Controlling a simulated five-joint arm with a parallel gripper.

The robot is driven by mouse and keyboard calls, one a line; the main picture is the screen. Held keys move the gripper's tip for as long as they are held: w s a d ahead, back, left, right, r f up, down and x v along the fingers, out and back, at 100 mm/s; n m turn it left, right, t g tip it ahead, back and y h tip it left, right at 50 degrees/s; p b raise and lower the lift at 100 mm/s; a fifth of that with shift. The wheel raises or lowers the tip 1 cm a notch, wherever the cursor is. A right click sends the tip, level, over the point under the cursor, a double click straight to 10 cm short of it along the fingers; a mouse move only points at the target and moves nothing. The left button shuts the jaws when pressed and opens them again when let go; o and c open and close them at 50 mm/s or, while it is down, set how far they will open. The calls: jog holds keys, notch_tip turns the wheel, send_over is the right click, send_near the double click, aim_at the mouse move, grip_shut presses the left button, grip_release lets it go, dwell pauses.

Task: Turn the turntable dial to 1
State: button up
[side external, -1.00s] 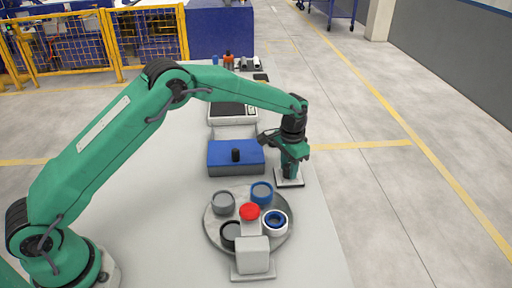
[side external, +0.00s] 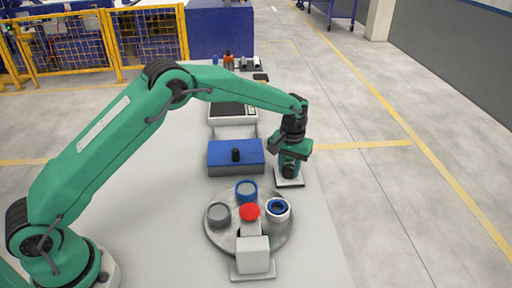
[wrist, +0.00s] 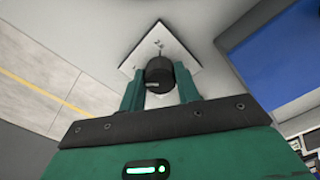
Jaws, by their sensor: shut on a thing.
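The black dial knob (wrist: 160,70) stands on a pale square plate (wrist: 182,48). The same plate shows in the side view (side external: 290,183), right of the blue box. My gripper (wrist: 160,90) points down at the dial and is shut on the knob, one green finger on each side. A short light mark shows on the knob; dial numbers cannot be read. The round grey turntable (side external: 230,243) carries a grey ring (side external: 218,214), a blue ring (side external: 246,190) and a white ring with a blue inside (side external: 278,210). A red cap (side external: 249,211) is near its middle.
A white block (side external: 253,255) stands at the turntable's front edge and hides part of it. A blue box (side external: 236,157) with a black knob on top is behind it. A white device (side external: 232,113) and small parts stand farther back. The left of the table is clear.

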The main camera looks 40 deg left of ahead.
aim_at(289, 167)
jog(key=shift+r, duration=0.1)
jog(key=o, duration=1)
notch_tip(289, 167, up, 7)
jog(key=shift+r, duration=0.4)
jog(key=shift+r, duration=0.1)
